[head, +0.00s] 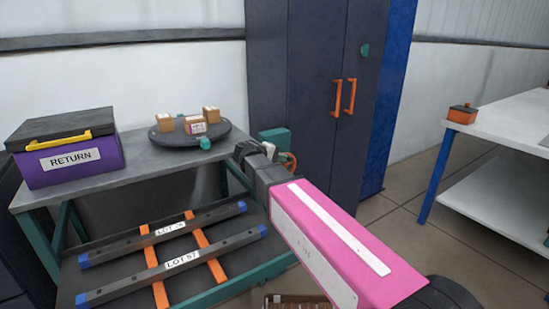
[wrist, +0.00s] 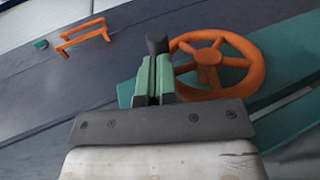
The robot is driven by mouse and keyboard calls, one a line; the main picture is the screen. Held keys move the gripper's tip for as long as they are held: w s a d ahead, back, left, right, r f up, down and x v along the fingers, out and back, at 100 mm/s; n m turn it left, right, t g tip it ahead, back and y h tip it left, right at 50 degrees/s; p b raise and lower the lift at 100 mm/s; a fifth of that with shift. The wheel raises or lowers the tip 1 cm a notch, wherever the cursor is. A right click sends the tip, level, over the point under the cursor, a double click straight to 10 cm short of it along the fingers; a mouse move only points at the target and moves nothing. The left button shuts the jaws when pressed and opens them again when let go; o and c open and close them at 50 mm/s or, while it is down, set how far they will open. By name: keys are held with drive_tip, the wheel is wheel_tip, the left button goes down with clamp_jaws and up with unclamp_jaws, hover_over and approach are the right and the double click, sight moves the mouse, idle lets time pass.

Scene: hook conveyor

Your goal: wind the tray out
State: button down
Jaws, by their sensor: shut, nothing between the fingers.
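An orange handwheel (wrist: 208,57) with spokes is mounted on a teal housing (wrist: 290,118) in the wrist view. A black knob (wrist: 157,42) stands at the wheel's left side. My gripper (wrist: 155,62) is shut and empty, its green fingers pointing at the knob; whether they touch it I cannot tell. In the head view my gripper (head: 250,155) is at the bench's right end and hides most of the wheel (head: 291,160). A dark, low tray-like surface (head: 105,270) under the bench carries two dark bars labelled LOT; I cannot tell whether it is the tray.
A grey bench (head: 135,160) holds a purple RETURN box (head: 70,165) and a round dark turntable (head: 175,138) with small cartons. A dark cabinet (head: 310,60) stands behind. A white table (head: 505,125) is at the right; floor between is clear.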

drive_tip(key=shift+w+d, duration=0.1)
drive_tip(key=shift+d, duration=0.05)
drive_tip(key=shift+w+d, duration=0.5)
drive_tip(key=shift+d, duration=0.2)
